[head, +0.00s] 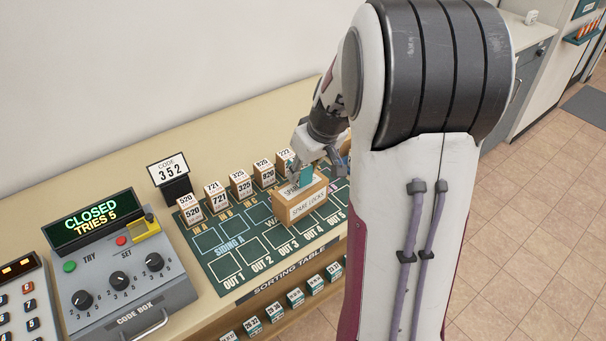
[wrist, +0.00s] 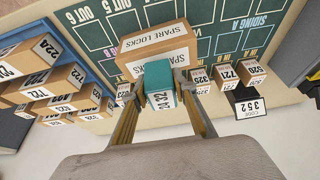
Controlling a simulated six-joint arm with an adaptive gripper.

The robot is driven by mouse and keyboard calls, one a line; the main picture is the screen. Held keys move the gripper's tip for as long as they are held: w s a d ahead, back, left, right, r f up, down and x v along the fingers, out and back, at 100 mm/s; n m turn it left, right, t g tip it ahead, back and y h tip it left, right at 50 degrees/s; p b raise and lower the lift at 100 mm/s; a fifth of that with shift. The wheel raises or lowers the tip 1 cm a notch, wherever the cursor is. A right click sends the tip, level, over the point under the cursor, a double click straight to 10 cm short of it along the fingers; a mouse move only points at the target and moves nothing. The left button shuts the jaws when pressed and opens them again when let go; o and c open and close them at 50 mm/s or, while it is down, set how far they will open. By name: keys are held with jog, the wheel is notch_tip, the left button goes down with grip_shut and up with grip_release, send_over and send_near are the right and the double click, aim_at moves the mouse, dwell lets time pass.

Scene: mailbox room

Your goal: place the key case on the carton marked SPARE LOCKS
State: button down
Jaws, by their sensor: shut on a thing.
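My gripper (head: 318,160) is shut on a small teal case with a white, number-marked face, which I take as the key case (head: 306,174). The key case also shows in the wrist view (wrist: 160,84), between the two fingers (wrist: 160,92). The brown carton marked SPARE LOCKS (head: 303,207) stands on the green sorting table mat; it also shows in the wrist view (wrist: 157,42). The key case is over or on the carton's top, towards one edge. I cannot tell whether it touches the carton.
A row of numbered cartons (head: 216,198) stands along the back of the green mat (head: 232,262). A code sign (head: 170,170) and the code box (head: 122,270), reading CLOSED, TRIES 5, are at left. More small cartons (wrist: 52,82) stand at left in the wrist view. Mat squares in front are free.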

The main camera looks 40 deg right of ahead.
jog(key=shift+f, duration=0.8)
jog(key=shift+f, duration=0.15)
jog(key=c, duration=1.6)
grip_release()
jog(key=shift+v, duration=6.2)
jog(key=shift+a, duration=0.1)
